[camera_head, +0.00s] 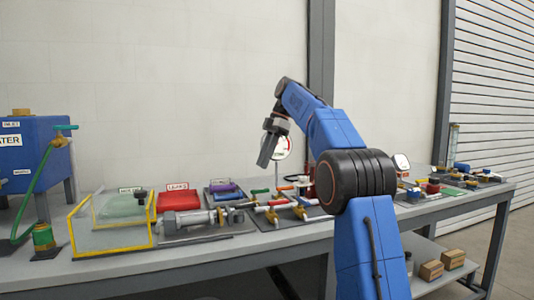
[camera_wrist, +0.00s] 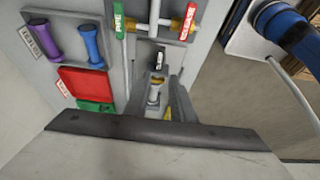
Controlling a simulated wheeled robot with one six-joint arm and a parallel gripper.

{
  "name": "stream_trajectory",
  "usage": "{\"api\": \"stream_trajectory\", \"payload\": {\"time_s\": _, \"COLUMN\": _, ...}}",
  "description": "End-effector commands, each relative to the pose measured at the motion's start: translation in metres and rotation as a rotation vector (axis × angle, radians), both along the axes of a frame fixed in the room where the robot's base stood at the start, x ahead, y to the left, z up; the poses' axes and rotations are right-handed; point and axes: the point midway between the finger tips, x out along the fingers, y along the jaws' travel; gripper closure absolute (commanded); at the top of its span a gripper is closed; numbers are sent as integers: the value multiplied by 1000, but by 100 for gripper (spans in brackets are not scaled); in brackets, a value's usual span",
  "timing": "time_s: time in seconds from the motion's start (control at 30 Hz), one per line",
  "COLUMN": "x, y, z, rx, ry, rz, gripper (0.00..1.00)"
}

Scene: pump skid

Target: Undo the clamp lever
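My gripper (camera_head: 266,157) hangs in the air above the bench, pointing down, and no object shows in it. In the wrist view its two grey fingers (camera_wrist: 160,95) stand apart, with a metal fitting (camera_wrist: 154,97) with a brass-coloured part visible between them, well below. A grey metal pump body (camera_head: 187,222) lies on the bench in the head view, with a dark part (camera_head: 238,214) at its right end. I cannot make out the clamp lever for certain in either view; it may be part of this small hardware.
A yellow-edged clear box (camera_head: 112,246) stands at the left. A red tray (camera_head: 178,200) and a tray with purple and blue parts (camera_wrist: 66,40) lie behind the pump. Valve piping (camera_head: 272,212) is right of it. Free air surrounds my gripper.

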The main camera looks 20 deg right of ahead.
Motion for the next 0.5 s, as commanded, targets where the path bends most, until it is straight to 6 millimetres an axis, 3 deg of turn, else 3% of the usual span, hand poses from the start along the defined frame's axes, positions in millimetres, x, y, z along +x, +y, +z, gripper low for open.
{"api": "stream_trajectory", "payload": {"time_s": 0.2, "x": 0, "y": -8, "z": 19, "rx": 1, "ry": -5, "rz": -2, "gripper": 77}}
{"api": "stream_trajectory", "payload": {"time_s": 0.5, "x": 0, "y": -10, "z": 24, "rx": 1, "ry": -4, "rz": -3, "gripper": 77}}
